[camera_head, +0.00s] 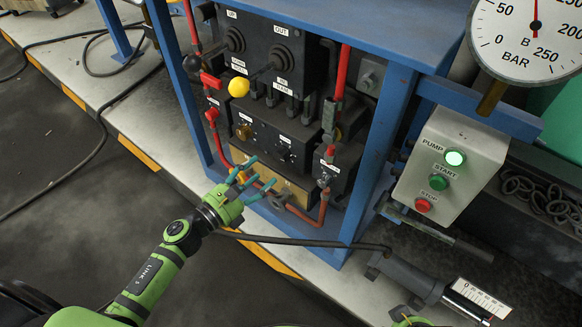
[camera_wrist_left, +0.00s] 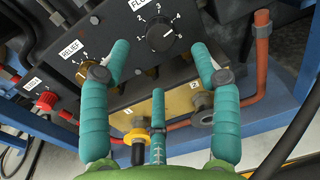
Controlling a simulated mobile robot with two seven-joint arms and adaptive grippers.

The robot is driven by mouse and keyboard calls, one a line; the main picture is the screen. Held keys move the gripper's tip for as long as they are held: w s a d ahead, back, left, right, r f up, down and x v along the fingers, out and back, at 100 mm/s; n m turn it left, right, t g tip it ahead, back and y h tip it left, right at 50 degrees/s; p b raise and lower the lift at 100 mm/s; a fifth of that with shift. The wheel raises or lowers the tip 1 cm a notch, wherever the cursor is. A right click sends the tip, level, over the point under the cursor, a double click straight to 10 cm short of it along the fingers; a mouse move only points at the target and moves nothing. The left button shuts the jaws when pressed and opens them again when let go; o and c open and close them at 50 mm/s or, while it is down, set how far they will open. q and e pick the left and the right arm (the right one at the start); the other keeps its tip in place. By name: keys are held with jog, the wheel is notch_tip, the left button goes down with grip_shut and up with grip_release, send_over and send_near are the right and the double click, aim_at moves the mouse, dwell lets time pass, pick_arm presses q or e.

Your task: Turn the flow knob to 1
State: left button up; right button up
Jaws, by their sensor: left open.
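The flow knob (camera_wrist_left: 160,34) is a round black knob on a dark panel, with a dial of numbers around it, in the upper middle of the left wrist view. Its setting is too small to read with certainty. In the head view the knob (camera_head: 284,153) shows small, up and right of my left gripper (camera_head: 256,176). In the left wrist view the teal fingers of this gripper (camera_wrist_left: 160,62) are spread apart, two long ones at the sides and one at the bottom middle. They hold nothing, and the knob appears beyond the gap between them, apart from them. My right gripper does not show clearly.
A relief knob (camera_wrist_left: 88,75) is partly behind the left finger. A brass block (camera_wrist_left: 180,106) and a red pipe (camera_wrist_left: 262,60) lie below and right of the panel. A yellow-balled lever (camera_head: 238,87) and the blue frame (camera_head: 375,150) stand close by.

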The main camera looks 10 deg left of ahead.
aim_at(278, 158)
pick_arm(q)
jog(key=x, duration=0.7)
jog(key=shift+r, duration=0.1)
jog(key=c, duration=1.1)
